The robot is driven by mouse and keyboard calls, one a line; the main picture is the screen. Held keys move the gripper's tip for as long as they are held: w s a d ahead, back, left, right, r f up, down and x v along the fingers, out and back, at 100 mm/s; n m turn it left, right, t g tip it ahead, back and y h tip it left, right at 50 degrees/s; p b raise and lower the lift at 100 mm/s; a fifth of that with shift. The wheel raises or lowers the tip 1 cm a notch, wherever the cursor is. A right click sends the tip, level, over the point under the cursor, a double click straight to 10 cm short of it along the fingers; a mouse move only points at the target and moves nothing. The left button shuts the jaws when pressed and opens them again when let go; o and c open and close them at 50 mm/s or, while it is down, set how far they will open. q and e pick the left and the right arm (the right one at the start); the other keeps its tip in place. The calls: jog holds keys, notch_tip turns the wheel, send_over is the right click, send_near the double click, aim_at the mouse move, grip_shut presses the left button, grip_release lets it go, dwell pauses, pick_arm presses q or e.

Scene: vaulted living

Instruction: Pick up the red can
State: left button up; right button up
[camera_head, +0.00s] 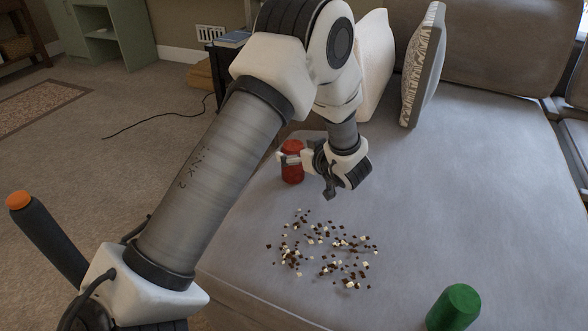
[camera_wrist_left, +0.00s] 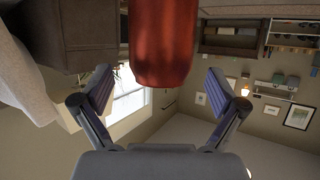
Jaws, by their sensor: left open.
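The red can (camera_head: 292,172) stands upright on the grey sofa seat (camera_head: 440,190), near its left edge. My left gripper (camera_head: 308,164) is at the can's right side in the head view, low over the seat, and hides part of it. In the left wrist view the can (camera_wrist_left: 163,45) fills the top middle, between and beyond the two spread fingers of the left gripper (camera_wrist_left: 160,92). The fingers are open, with visible gaps to the can on both sides. My right gripper is not in view.
Small brown and white crumbs (camera_head: 325,250) lie scattered on the seat in front of the can. A green can (camera_head: 453,308) is at the bottom right. Cushions (camera_head: 423,65) stand behind my arm. The seat's right side is clear.

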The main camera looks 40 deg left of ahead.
pick_arm(q)
jog(key=shift+x, duration=1.1)
jog(key=shift+d, duration=0.1)
jog(key=shift+s, duration=0.1)
jog(key=c, duration=0.9)
jog(key=shift+c, duration=0.2)
